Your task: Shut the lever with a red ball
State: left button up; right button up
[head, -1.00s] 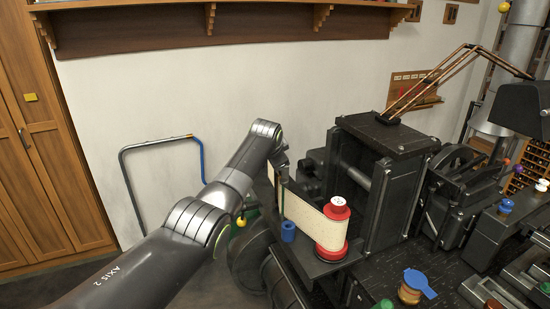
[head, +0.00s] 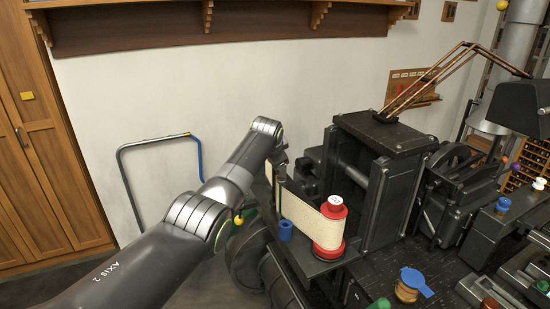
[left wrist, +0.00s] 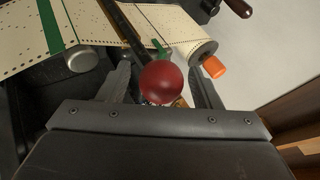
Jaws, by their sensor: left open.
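The red ball (left wrist: 161,82) of the lever shows in the left wrist view, just ahead of my left gripper (left wrist: 160,70). My left gripper is open, with one finger on each side of the ball. I cannot tell whether either finger touches it. In the head view my left arm (head: 225,190) reaches in from the left to the far side of the paper tape; the gripper and the red ball cannot be made out there. My right gripper is not in view.
A cream punched paper tape (head: 306,218) runs to a red spool (head: 334,207) beside a blue cylinder (head: 286,230). The dark machine (head: 385,135) fills the right. A yellow ball (head: 238,220) shows beside my arm. In the wrist view, a paper roll (left wrist: 190,50) lies beyond the ball.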

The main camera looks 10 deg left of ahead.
pick_arm(q)
jog(key=shift+s+r, duration=0.1)
jog(key=shift+r, duration=0.05)
jog(key=shift+v, duration=1.4)
jog(key=b+v, duration=0.5)
jog(key=v, duration=0.9)
